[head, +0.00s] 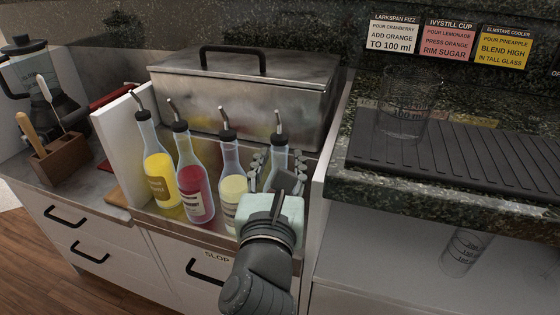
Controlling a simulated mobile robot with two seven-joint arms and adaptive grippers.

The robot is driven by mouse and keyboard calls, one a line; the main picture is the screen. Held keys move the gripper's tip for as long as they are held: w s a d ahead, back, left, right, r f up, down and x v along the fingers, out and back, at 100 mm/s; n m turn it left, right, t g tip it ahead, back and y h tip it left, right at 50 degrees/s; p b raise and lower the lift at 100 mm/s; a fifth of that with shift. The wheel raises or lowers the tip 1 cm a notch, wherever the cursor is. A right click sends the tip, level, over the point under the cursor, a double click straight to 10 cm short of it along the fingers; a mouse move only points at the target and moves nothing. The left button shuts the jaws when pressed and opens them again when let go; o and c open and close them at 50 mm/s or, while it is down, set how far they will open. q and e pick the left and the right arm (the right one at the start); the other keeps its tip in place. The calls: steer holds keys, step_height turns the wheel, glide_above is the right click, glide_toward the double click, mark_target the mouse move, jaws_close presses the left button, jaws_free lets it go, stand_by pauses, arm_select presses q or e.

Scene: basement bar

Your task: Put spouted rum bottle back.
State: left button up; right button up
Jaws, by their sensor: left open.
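A clear bottle with a dark pour spout (280,157) stands at the right end of a row of spouted bottles in the steel speed rail. It looks like the rum bottle, but its lower part and any label are hidden behind my gripper. My left gripper (279,165) is open, with its fingers on either side of this bottle. I cannot tell whether they touch it. The bottle looks upright. My right gripper is not in view.
Left in the rail stand a yellow bottle (160,174), a red bottle (194,182) and a pale yellow bottle (230,185). A steel lidded bin (240,90) stands behind. At right, a glass (405,115) stands on a black drip mat (470,160).

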arm_select(q)
steer(key=s+a, duration=0.1)
steer(key=s, duration=1)
steer(key=shift+s, duration=0.2)
steer(key=shift+r, duration=0.1)
